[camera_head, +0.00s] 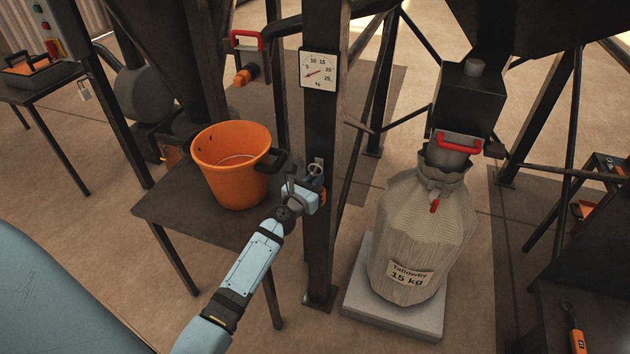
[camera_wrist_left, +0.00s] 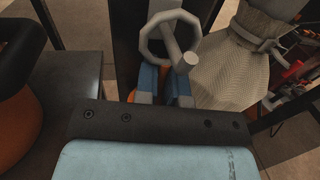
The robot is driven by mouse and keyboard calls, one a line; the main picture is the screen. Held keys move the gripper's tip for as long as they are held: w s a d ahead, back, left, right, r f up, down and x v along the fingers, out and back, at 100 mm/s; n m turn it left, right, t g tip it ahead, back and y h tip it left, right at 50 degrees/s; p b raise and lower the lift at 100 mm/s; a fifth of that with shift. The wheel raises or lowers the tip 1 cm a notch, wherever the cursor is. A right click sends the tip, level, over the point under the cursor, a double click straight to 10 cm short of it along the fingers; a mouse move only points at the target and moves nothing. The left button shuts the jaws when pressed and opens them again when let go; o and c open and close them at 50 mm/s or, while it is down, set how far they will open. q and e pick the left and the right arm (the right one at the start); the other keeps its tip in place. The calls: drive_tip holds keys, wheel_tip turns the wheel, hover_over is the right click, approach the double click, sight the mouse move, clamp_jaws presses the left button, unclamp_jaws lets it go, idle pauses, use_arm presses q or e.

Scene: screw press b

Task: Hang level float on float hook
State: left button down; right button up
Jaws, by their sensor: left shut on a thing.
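The level float shows as a grey ring (camera_wrist_left: 145,45) above orange parts, partly hidden behind my fingers in the left wrist view. My left gripper (camera_head: 316,189) is shut on the float at the dark upright post; its blue fingers (camera_wrist_left: 165,82) stand below the ring. The float hook looks like a grey peg (camera_wrist_left: 187,59) sticking out from the post toward the wrist camera. The peg appears to pass through the ring's opening, but I cannot tell whether the ring rests on it. In the head view a small pale plate (camera_head: 319,163) sits on the post there. My right gripper is not in view.
An orange bucket (camera_head: 227,184) stands on a dark table (camera_head: 165,207) left of my gripper. A dial (camera_head: 318,69) is on the post (camera_head: 321,245) above. A filled sack (camera_head: 419,225) stands on a pale platform (camera_head: 365,297) to the right.

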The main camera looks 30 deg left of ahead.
use_arm(q)
drive_tip(key=shift+r, duration=0.1)
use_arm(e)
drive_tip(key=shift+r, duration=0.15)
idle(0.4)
use_arm(q)
drive_tip(key=shift+f+b, duration=0.55)
drive_tip(key=shift+f, duration=0.1)
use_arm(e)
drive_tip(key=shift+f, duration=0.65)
use_arm(q)
drive_tip(key=c, duration=1.1)
unclamp_jaws()
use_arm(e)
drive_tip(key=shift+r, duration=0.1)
use_arm(q)
drive_tip(key=s, duration=0.2)
drive_tip(key=shift+s+f, duration=0.1)
drive_tip(key=shift+s, duration=0.2)
drive_tip(key=s, duration=1.1)
drive_tip(key=shift+d, duration=0.25)
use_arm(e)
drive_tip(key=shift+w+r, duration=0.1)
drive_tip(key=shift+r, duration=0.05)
